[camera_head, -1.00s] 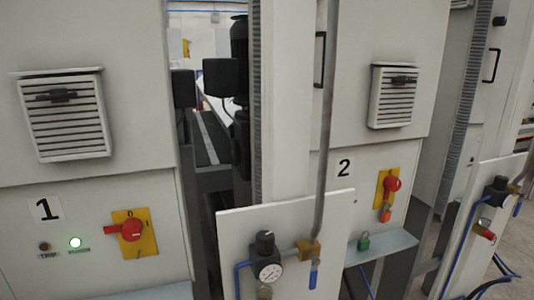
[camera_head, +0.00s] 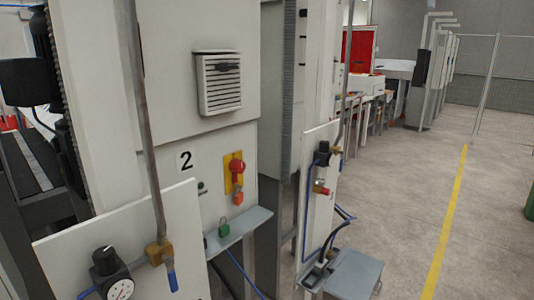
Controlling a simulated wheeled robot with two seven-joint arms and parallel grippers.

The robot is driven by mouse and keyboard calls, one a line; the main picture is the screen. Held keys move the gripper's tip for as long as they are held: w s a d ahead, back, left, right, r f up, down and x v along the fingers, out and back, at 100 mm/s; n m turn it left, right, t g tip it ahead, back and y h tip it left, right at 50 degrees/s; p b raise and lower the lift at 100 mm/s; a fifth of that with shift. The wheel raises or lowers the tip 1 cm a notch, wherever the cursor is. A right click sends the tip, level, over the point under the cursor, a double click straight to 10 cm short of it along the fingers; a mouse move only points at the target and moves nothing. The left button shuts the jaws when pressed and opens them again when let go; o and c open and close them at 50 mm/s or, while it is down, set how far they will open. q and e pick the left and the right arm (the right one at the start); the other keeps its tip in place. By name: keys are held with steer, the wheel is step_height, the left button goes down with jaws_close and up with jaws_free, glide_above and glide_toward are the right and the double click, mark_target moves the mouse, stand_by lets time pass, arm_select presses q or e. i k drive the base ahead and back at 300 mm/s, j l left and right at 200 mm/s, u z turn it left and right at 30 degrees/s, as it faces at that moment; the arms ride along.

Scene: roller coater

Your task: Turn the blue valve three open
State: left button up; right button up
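No valve labelled three shows in the head view. A blue-handled valve (camera_head: 171,277) hangs below a brass fitting (camera_head: 158,252) on the near white panel, beside a black-knobbed regulator with a gauge (camera_head: 120,289). Its handle points down, roughly in line with the pipe above. On the farther white panel, a second regulator (camera_head: 322,152) has a brass fitting (camera_head: 335,150) and a red part (camera_head: 321,187) below it; a blue handle there cannot be made out. Neither of my grippers is in view.
Cabinet 2 (camera_head: 216,150) carries a red rotary switch (camera_head: 237,168) and a shelf (camera_head: 238,234) with a green padlock (camera_head: 224,227). A grey box (camera_head: 354,274) stands low at right. Open floor (camera_head: 400,210) with a yellow line (camera_head: 447,215) lies beyond.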

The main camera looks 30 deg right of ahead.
mark_target(343, 152)
steer(key=i+l+z, duration=0.25)
steer(key=l+z, duration=0.2)
steer(key=i+l+z, duration=0.6)
steer(key=z, duration=0.25)
steer(key=i+j, duration=0.05)
steer(key=i, duration=0.05)
